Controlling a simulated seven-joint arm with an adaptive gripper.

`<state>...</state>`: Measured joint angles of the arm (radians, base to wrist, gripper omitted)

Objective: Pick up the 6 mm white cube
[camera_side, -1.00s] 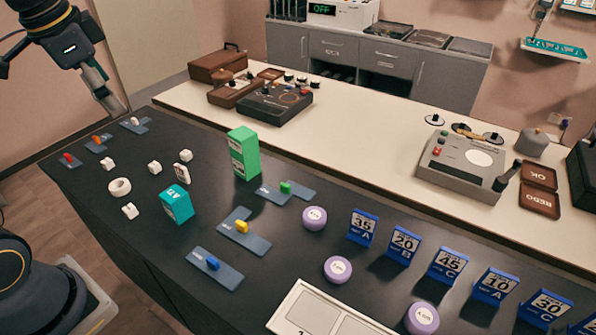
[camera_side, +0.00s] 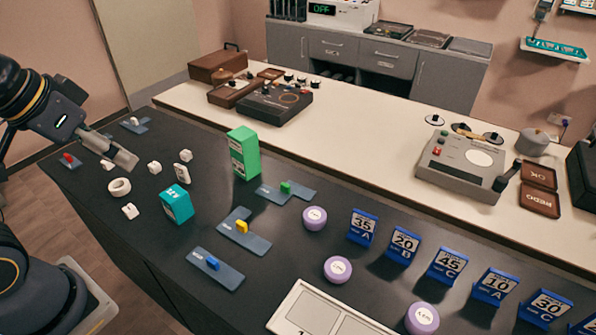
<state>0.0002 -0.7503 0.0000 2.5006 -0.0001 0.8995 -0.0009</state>
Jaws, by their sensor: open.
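Several small white blocks lie at the left of the dark table: one (camera_side: 107,164) just below my gripper in the picture, one (camera_side: 154,168) to its right, one (camera_side: 186,155) farther back, and one (camera_side: 130,211) nearer the front. I cannot tell which is the 6 mm cube, since no marking is readable at this size. My gripper (camera_side: 125,160) is open and empty above the left part of the table, its fingers pointing right and down. It hides part of the table behind it.
A white ring (camera_side: 119,187), a white tag-like piece (camera_side: 182,184), a teal box (camera_side: 176,204) and a tall green box (camera_side: 243,153) stand near the blocks. Blue plates with colored pieces (camera_side: 215,268), purple discs (camera_side: 314,218) and numbered blue stands (camera_side: 362,227) fill the right.

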